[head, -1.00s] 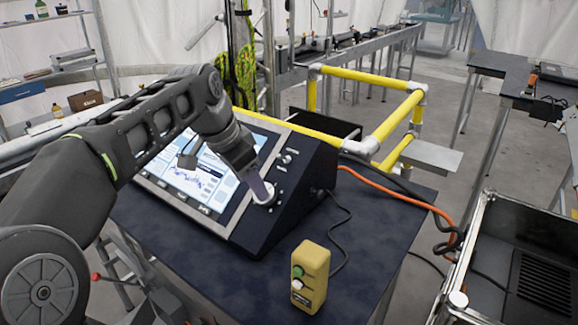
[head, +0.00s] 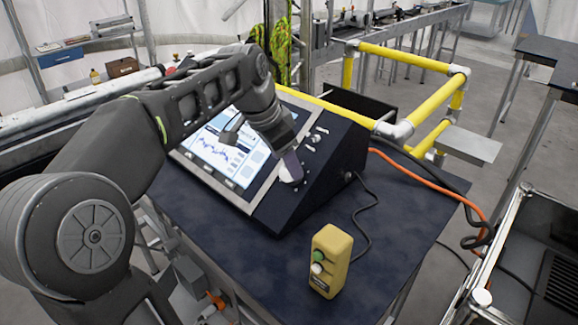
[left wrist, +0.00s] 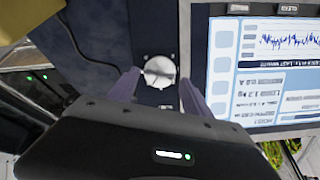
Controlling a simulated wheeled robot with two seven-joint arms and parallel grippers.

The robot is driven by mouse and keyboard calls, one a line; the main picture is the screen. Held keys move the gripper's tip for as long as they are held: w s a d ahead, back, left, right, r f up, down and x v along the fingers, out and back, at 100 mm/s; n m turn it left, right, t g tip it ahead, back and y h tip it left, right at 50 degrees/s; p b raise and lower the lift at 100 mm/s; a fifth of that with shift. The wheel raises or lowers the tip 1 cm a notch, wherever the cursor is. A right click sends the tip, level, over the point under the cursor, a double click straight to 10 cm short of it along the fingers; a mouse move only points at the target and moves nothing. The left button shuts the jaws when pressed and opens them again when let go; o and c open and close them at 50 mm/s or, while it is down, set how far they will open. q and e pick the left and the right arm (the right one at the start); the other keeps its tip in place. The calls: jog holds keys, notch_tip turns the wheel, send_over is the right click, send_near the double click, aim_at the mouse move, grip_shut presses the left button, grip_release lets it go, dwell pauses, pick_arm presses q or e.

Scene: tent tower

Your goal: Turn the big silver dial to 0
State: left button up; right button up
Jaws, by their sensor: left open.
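The big silver dial (left wrist: 159,71) sits on the dark strip beside the screen of the console (head: 322,178). In the left wrist view it lies between the two fingers of my left gripper (left wrist: 160,79). The fingers are open, one on each side, with a gap visible around the dial; contact is not clear. In the head view my left gripper (head: 291,164) reaches down over the dial and hides most of it. The dial's pointer and scale are too small to read. My right gripper is not in view.
A yellow button box (head: 331,262) stands on the dark table (head: 270,262), in front of the console. Yellow rails (head: 432,103) run behind it. An orange cable (head: 430,180) and black cables lie to the right, near a metal-framed bin (head: 515,215).

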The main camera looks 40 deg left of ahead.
pick_arm(q)
jog(key=shift+x, duration=1.65)
jog(key=shift+c, duration=0.5)
jog(key=c, duration=1)
